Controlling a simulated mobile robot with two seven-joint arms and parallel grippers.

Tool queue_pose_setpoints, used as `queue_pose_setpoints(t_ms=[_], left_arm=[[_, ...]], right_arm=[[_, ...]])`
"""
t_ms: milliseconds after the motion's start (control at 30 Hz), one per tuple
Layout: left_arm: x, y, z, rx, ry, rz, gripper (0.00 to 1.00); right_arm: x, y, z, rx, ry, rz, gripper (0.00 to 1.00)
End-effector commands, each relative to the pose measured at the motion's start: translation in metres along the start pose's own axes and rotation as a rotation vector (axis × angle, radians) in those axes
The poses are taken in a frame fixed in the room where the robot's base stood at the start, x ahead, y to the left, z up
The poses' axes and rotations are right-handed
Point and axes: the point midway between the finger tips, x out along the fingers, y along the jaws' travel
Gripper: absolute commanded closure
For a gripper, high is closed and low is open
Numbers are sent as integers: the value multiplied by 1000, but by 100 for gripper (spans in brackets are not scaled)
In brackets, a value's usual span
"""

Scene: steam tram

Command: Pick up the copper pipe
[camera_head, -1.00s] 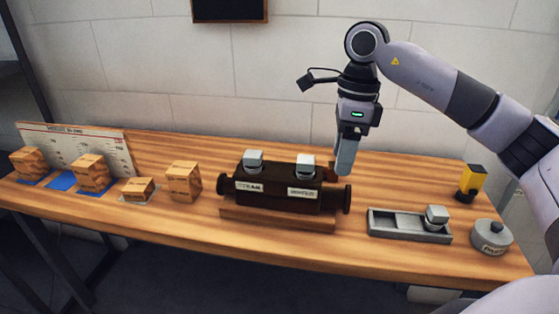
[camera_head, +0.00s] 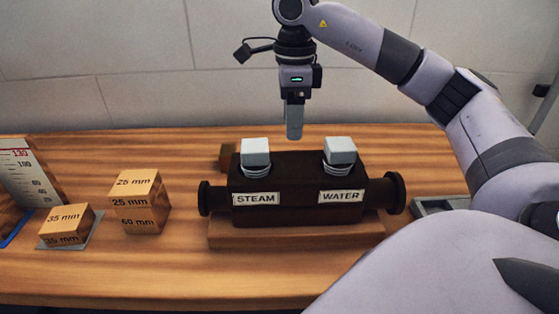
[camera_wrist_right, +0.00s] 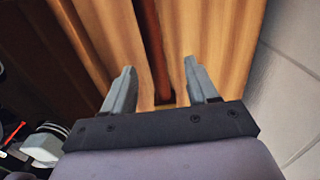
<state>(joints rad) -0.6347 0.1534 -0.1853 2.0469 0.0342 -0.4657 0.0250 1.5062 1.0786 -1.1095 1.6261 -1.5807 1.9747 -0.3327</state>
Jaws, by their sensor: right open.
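The copper pipe (camera_wrist_right: 152,45) shows in the right wrist view as a reddish-brown bar on the wooden surface, running down between my fingers. In the head view I cannot make it out; the dark valve block may hide it. My right gripper (camera_head: 294,125) points down behind the block, between its two pale knobs. In the right wrist view the right gripper (camera_wrist_right: 159,67) is open, one finger either side of the pipe's line, with nothing clasped. How far the fingertips are above the pipe I cannot tell. My left gripper is out of view.
The dark valve block (camera_head: 296,175), marked STEAM and WATER, stands on a wooden base (camera_head: 296,236) in front of the gripper. A small brown block (camera_head: 227,156) is behind its left end. Marked wooden blocks (camera_head: 138,202) stand to the left. A grey tray (camera_head: 440,204) is partly hidden by my arm.

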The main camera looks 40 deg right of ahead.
Motion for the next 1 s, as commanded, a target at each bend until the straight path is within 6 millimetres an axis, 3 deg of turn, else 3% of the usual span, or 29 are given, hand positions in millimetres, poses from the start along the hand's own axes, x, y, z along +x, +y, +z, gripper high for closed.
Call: queue_pose_setpoints(t_ms=[500,767,800,967,1000], left_arm=[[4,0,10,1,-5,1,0],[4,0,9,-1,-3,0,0],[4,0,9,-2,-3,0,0],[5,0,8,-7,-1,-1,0],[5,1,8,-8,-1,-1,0]], right_arm=[[64,8,8,1,2,1,42],[66,8,8,1,1,0,42],[66,8,8,1,1,0,48],[66,8,8,1,1,1,100],[66,8,8,1,1,1,100]])
